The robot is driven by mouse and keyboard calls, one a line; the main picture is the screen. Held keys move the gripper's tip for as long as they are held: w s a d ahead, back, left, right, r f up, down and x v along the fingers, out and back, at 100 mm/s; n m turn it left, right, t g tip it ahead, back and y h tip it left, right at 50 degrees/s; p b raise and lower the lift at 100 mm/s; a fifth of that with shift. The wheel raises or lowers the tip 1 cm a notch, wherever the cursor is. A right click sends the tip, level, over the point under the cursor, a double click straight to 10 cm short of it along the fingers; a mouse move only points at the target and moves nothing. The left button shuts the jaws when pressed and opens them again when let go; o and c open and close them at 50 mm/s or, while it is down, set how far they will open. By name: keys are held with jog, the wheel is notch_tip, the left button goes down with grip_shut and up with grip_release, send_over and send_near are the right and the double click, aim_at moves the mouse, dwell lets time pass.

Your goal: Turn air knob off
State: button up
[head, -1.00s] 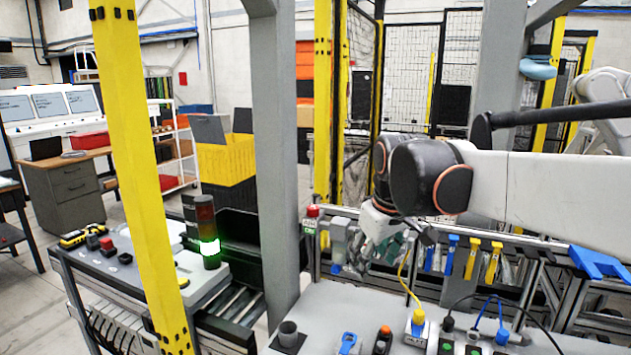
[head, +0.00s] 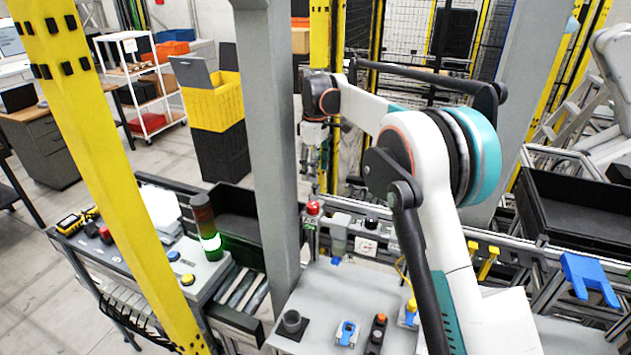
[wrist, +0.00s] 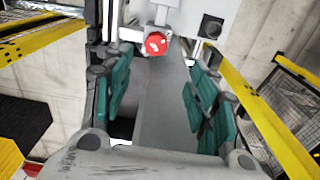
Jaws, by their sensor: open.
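A round red knob with white marks (wrist: 156,43) shows in the wrist view, near the top middle, on a light grey fitting. In the head view a red knob (head: 313,208) tops a small post beside the grey column; it looks like the same one. My gripper (wrist: 160,92) is open, its teal-padded fingers wide apart with nothing between them. The knob lies beyond the fingers, apart from them. In the head view my gripper (head: 314,184) points down just above the red knob, its tips partly blurred against the background.
The grey column (head: 270,130) stands close left of my gripper. A yellow post (head: 100,150) is farther left. The grey panel (head: 345,285) below carries a blue fixture (head: 347,332) and a black box with an orange-red top (head: 379,330). A lit green stack light (head: 210,240) stands left.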

aim_at(313, 204)
jog(key=f+p, duration=0.1)
jog(key=f, duration=0.3)
jog(key=f+p, duration=0.1)
jog(key=f, duration=0.4)
jog(key=w+f+p, duration=0.1)
jog(key=f, duration=0.3)
jog(key=shift+a+f, duration=0.35)
jog(key=shift+f, duration=0.05)
jog(key=c, duration=1.1)
